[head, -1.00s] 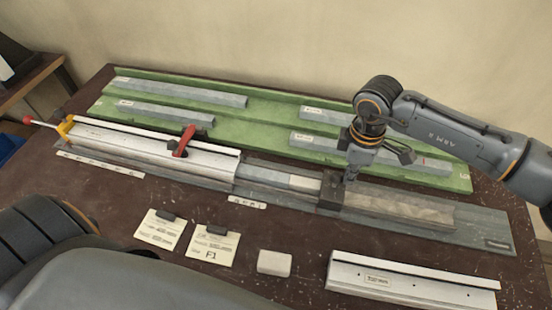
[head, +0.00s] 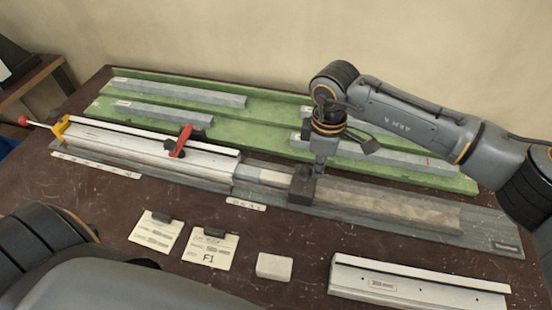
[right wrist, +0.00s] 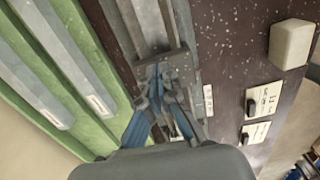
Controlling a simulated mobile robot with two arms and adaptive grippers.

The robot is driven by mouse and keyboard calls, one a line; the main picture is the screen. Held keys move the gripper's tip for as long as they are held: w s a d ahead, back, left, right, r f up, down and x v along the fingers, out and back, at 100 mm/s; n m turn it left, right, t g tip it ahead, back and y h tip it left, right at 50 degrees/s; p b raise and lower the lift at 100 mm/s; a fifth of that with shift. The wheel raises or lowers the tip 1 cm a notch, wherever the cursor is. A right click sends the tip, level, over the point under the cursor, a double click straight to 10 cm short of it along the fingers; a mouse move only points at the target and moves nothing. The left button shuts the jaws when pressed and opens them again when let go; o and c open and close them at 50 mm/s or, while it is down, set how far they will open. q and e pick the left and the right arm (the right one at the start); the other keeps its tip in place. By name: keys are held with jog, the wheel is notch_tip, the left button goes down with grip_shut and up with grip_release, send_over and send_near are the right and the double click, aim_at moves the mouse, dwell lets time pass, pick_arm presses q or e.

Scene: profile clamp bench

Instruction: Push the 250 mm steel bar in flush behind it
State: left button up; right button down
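My right gripper (head: 319,172) is at the right-hand, back edge of a dark block (head: 301,187) in the bench channel. In the right wrist view its fingers (right wrist: 160,82) come together close behind the block; I see nothing clearly between them. Left of the block, a light grey bar section (head: 276,179) and a darker grey section (head: 247,172) lie in line, running to the end of the clamped aluminium profile (head: 150,148). I cannot tell which of them is the 250 mm steel bar. What lies inside the profile is hidden. My left gripper is out of view.
A red lever (head: 181,142) stands on the profile. A green tray (head: 262,112) with several grey bars lies behind. In front are paper cards (head: 210,246), a pale block (head: 274,266) and another aluminium profile (head: 415,284). The channel (head: 390,206) right of the dark block is clear.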

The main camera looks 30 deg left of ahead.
aim_at(296, 178)
jog(key=shift+s+a+b, duration=0.25)
jog(key=shift+a+b, duration=0.2)
jog(key=shift+a, duration=0.9)
jog(key=shift+s+a+b, duration=0.25)
jog(key=shift+a+b, duration=0.15)
jog(key=shift+a, duration=0.9)
jog(key=shift+s+a, duration=0.1)
jog(key=shift+a, duration=0.4)
jog(key=shift+d, duration=0.1)
jog(key=shift+d+b, duration=0.35)
jog(key=shift+d, duration=0.3)
notch_tip(296, 178, up, 7)
jog(key=p, duration=0.3)
